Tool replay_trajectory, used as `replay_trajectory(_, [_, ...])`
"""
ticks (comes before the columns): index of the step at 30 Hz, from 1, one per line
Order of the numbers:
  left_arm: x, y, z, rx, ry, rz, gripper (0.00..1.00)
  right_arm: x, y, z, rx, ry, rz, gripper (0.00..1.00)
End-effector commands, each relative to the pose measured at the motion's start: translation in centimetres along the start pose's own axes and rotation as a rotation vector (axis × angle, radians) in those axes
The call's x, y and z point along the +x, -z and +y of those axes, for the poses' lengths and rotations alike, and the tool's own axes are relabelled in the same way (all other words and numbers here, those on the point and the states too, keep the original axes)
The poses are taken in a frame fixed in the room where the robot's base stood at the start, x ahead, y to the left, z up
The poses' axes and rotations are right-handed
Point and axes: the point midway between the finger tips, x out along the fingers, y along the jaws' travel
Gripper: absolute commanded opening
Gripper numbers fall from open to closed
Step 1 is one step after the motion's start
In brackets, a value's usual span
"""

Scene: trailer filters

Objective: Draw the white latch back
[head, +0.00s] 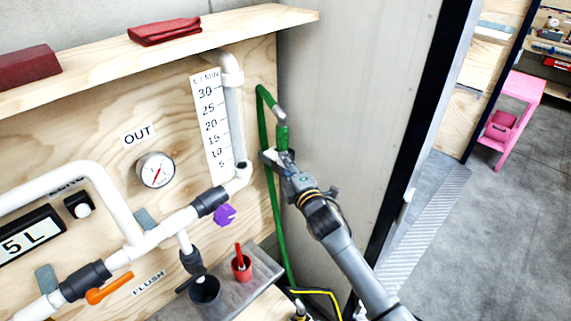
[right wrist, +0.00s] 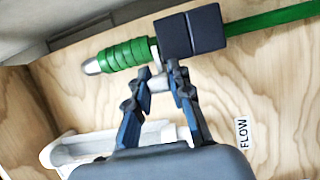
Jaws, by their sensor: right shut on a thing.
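The white latch (right wrist: 158,80) shows as a small pale piece between the fingertips of my right gripper (right wrist: 163,76), just below a dark block on the green hose. My right gripper is shut on it, and the fingers partly hide it. In the head view my right gripper (head: 277,157) is at the green hose fitting (head: 282,137), beside the wooden panel. A small pale part shows at its fingertips there. The ribbed green grip (right wrist: 127,55) with a metal tip lies left of the dark block (right wrist: 190,32). My left gripper is not in view.
A white bracket-like part (right wrist: 95,148) lies below the green grip in the wrist view. White pipes (head: 130,235), a gauge (head: 156,170) and an orange handle (head: 108,289) are on the panel (head: 110,155). A grey ledge (head: 262,268) holds a red cup (head: 241,268).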

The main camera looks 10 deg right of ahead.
Motion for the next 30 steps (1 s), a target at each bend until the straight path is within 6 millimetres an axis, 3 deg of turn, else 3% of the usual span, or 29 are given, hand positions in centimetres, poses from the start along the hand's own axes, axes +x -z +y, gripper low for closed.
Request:
replay_trajectory(6, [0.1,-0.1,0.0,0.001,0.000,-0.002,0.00,-0.8,2.1,-0.1,0.003,0.001,0.002,0.00])
replay_trajectory(14, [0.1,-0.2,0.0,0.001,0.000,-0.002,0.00,-1.0,2.4,-0.2,0.001,0.003,0.003,0.00])
replay_trajectory(15, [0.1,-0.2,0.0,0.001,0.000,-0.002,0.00,-1.0,2.4,-0.2,0.001,0.003,0.003,0.26])
replay_trajectory(18, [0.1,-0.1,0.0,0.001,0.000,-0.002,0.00,-1.0,2.4,-0.2,0.001,0.003,0.002,0.43])
replay_trajectory(30, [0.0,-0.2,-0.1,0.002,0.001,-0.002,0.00,-1.7,2.2,-0.1,0.000,0.002,0.000,0.43])
